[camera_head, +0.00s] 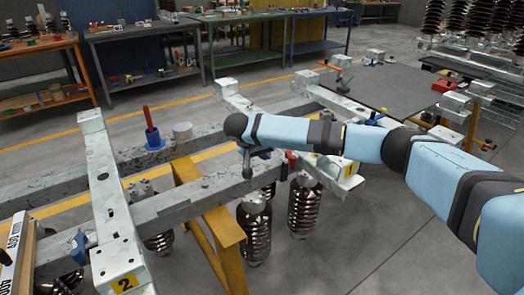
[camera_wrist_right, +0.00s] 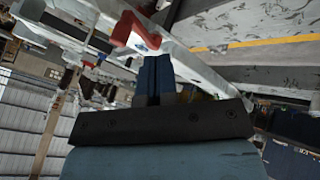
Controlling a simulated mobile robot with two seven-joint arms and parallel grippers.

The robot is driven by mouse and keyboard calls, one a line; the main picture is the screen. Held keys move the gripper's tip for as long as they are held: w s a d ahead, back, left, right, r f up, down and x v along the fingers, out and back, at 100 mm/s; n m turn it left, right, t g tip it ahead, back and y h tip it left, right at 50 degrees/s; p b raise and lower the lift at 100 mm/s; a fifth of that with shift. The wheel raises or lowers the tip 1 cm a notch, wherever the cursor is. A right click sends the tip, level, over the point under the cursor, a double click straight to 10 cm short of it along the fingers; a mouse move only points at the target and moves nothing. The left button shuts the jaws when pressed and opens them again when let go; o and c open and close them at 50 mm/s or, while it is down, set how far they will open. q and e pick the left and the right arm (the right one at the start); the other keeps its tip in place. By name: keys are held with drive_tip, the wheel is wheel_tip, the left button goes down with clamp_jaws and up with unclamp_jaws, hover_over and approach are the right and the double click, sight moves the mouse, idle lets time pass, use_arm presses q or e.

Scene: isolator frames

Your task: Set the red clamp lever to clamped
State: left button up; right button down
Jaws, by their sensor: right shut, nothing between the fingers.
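A red lever piece (camera_head: 292,158) sits at the grey frame beam, just below my right forearm in the head view. In the right wrist view a bent red lever (camera_wrist_right: 132,30) lies just beyond the fingertips, at a pale frame member; whether they touch I cannot tell. My right gripper (camera_head: 247,165) points down by the beam, left of the red piece. In the wrist view the right gripper (camera_wrist_right: 154,65) shows its dark blue fingers together, with nothing between them. My left gripper is not in view.
Dark ribbed insulators (camera_head: 305,207) hang under the frame. A yellow trestle (camera_head: 222,230) supports the beams. Workbenches (camera_head: 240,40) line the back; open floor lies between.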

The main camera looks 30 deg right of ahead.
sight(291, 156)
use_arm(q)
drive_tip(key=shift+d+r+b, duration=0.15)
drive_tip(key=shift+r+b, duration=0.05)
drive_tip(key=shift+b, duration=0.25)
use_arm(e)
drive_tip(key=s+d+f, duration=0.1)
drive_tip(key=d+f, duration=0.2)
drive_tip(key=d, duration=0.3)
drive_tip(key=shift+f, duration=0.35)
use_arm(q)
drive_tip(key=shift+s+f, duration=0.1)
use_arm(e)
drive_tip(key=shift+d, duration=0.2)
